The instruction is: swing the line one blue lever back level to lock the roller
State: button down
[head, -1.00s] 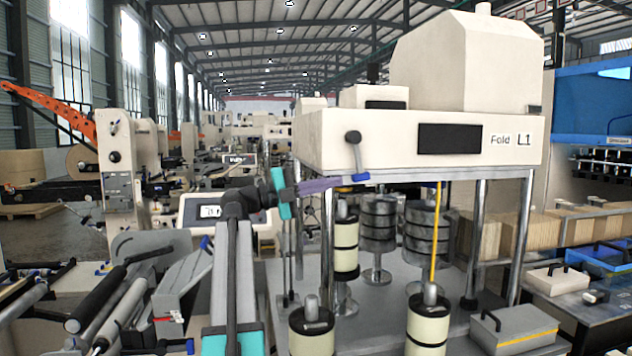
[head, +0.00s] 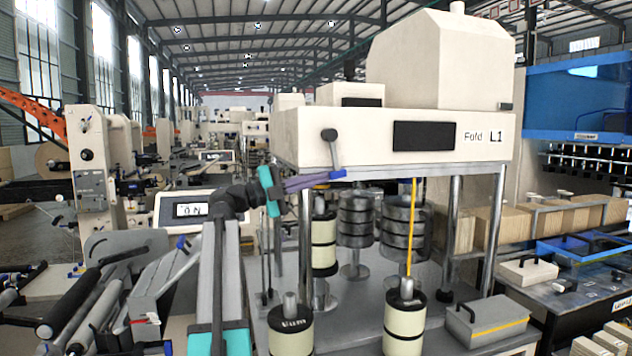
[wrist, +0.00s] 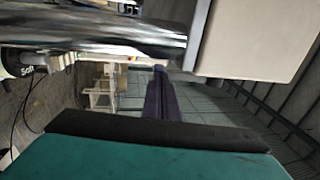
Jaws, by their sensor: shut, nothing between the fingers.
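The lever on the Fold L1 machine (head: 300,135) hangs from a dark round pivot (head: 329,134) on the front left of the cream housing. Its arm points steeply down, not level, and ends in a blue handle (head: 337,174) at the housing's lower edge. My gripper (head: 326,180) is shut and empty, its long purple fingers reaching right from the teal body. The fingertips are just left of the blue handle; I cannot tell if they touch it. In the wrist view the shut fingers (wrist: 160,95) point toward the housing corner (wrist: 250,35); no blue handle shows there.
A chrome post (head: 306,225) stands below the housing, close to my fingers. Cream rollers (head: 323,245) and stacked grey discs (head: 356,218) stand under the housing. A small display (head: 188,210) is left of my arm. A grey box (head: 487,318) sits at the right.

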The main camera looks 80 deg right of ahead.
aim_at(343, 176)
jog(key=shift+s+d+f+g+h+b, duration=0.25)
jog(key=shift+s+g+b, duration=0.25)
jog(key=shift+b, duration=0.35)
jog(key=shift+s+d+f+g+h+b, duration=0.2)
jog(key=shift+s+f+g+b, duration=0.25)
jog(key=shift+b, duration=0.35)
jog(key=s+g+b, duration=0.1)
jog(key=s+d+g+h+b, duration=0.1)
jog(key=b, duration=0.1)
jog(key=shift+s+r, duration=0.1)
jog(key=shift+r, duration=0.05)
jog(key=shift+f+b+x, duration=0.15)
jog(key=shift+b+x, duration=0.2)
jog(key=shift+x, duration=0.4)
jog(key=shift+f+b+x, duration=0.15)
jog(key=shift+b+x, duration=0.2)
jog(key=shift+x, duration=0.35)
jog(key=shift+s+d, duration=0.15)
jog(key=shift+s, duration=0.05)
jog(key=w+a+f+b, duration=0.1)
jog(key=w+f, duration=0.1)
jog(key=f, duration=0.1)
jog(key=w+a+f+b, duration=0.1)
jog(key=w+f, duration=0.2)
jog(key=f, duration=0.1)
jog(key=w+a+f+b, duration=0.2)
jog(key=w+f, duration=0.1)
jog(key=shift+w+f, duration=0.2)
jog(key=shift+w, duration=0.05)
jog(key=shift+s, duration=0.1)
